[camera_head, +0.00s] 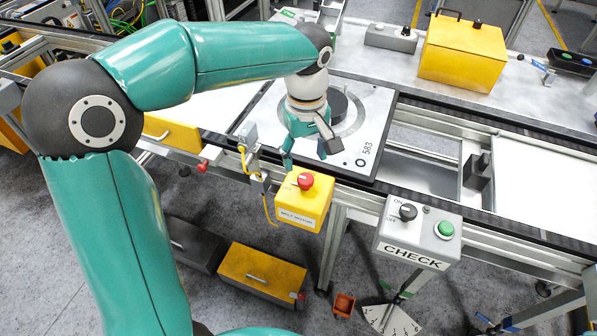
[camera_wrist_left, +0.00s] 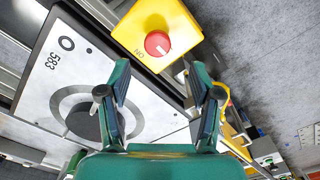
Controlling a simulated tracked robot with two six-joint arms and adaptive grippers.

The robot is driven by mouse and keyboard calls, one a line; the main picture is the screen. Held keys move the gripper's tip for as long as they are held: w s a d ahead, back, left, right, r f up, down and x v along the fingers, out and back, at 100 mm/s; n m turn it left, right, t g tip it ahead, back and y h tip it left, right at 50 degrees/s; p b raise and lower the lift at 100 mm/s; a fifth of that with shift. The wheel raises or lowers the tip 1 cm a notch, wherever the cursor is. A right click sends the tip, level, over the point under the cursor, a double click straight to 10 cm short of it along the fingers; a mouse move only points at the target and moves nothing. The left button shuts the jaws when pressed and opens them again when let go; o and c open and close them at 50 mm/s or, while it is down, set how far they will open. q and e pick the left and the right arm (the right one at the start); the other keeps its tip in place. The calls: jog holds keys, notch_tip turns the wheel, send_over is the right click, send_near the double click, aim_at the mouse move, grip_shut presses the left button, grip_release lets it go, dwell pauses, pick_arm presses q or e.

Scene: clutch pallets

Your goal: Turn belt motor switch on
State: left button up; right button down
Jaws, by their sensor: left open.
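The belt motor switch is a yellow box (camera_head: 301,211) with a red knob (camera_head: 305,181) on top and a label on its front, at the conveyor's near edge. In the left wrist view the box (camera_wrist_left: 178,14) is at the top, with the red knob (camera_wrist_left: 157,43) and an "ON" mark beside it. The knob's exact setting is hard to read. My left gripper (camera_head: 306,156) is open and points down, just behind the knob in the head view. In the left wrist view the knob lies beyond the gap between the open fingers (camera_wrist_left: 158,78), apart from them. My right gripper is not in view.
A pallet marked 583 (camera_head: 372,118) with a dark round part lies on the conveyor behind the switch. A grey CHECK box (camera_head: 418,236) with a black knob and green button stands to the right. A yellow cable (camera_head: 268,205) hangs left of the switch. A yellow case (camera_head: 462,55) sits farther back.

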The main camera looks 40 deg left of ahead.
aim_at(305, 179)
pick_arm(q)
notch_tip(305, 179, down, 7)
jog(key=shift+f, duration=0.1)
dwell(0.3)
